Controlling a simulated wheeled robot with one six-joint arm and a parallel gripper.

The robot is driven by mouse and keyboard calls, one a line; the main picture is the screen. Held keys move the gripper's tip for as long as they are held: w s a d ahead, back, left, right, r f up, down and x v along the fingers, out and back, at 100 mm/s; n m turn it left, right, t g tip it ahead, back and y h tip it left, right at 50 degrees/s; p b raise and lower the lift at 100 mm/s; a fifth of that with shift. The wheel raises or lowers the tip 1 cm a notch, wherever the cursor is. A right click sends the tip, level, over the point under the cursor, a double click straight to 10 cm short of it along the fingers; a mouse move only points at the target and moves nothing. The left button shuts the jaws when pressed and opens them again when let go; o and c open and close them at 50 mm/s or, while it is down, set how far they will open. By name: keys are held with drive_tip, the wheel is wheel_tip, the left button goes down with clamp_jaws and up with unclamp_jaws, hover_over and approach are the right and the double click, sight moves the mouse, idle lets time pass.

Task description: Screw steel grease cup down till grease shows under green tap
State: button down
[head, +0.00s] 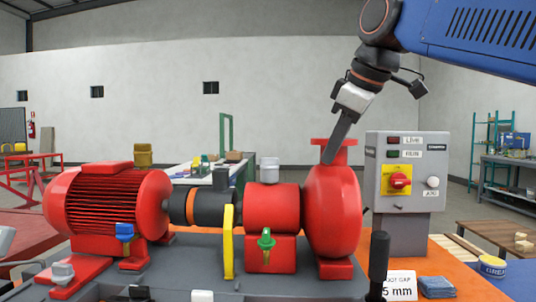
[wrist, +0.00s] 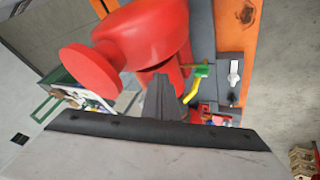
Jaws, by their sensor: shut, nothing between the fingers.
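The steel grease cup (head: 269,168) stands upright on top of the red bearing housing (head: 271,207), left of the pump, in the head view. The green tap (head: 266,240) is on the front of the red block below that housing. Whether grease shows under it is too small to tell. A green piece that looks like this tap also shows in the wrist view (wrist: 202,71). My gripper (head: 328,160) is shut and empty, pointing down by the red pump's top flange, right of the cup and apart from it. Its fingers also show in the wrist view (wrist: 163,98). I cannot make out the cup there.
The red pump casing (head: 335,215) stands beside my fingers. The grey control box (head: 407,170) is to its right. A yellow guard (head: 228,242) rises left of the green tap. A brass cup (head: 143,154) and a blue tap (head: 124,232) are at the red motor (head: 105,205).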

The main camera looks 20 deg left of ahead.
drive_tip(key=s+a+r+n+y, duration=0.15)
drive_tip(key=a+r+n, duration=0.35)
drive_tip(key=a, duration=0.5)
drive_tip(key=m, duration=0.1)
approach(262, 166)
wheel_tip(262, 166, down, 4)
drive_tip(key=s+a, duration=0.1)
drive_tip(key=a, duration=0.1)
drive_tip(key=shift+w+a+g+h, duration=0.15)
drive_tip(key=shift+w+a, duration=0.1)
drive_tip(key=shift+w, duration=0.65)
drive_tip(key=shift+w+a+g+h, duration=0.1)
drive_tip(key=shift+w+a+g, duration=0.1)
drive_tip(key=shift+w, duration=0.75)
